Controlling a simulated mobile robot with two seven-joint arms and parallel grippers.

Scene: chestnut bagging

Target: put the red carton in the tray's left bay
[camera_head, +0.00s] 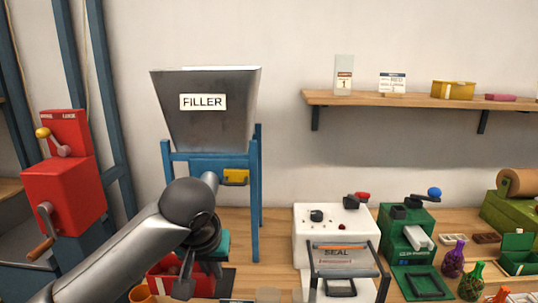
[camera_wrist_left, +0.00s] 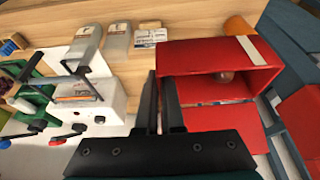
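The red carton (camera_head: 163,272) stands low in the head view below the filler, partly hidden by my left arm. In the left wrist view the open carton (camera_wrist_left: 262,52) lies right of the fingers, with a pale strip on its rim and a small brownish round thing inside. My left gripper (camera_head: 184,287) is at the carton's near side. In the left wrist view its two dark fingers (camera_wrist_left: 160,90) are close together, and the carton's edge seems to run between them. Their contact is largely hidden. I cannot make out the tray. My right gripper is not in view.
A red lever box (camera_head: 65,195) is at left. A white sealer (camera_head: 333,232) and a green press (camera_head: 405,240) stand to the right. An orange cup (camera_head: 141,294) is near the carton.

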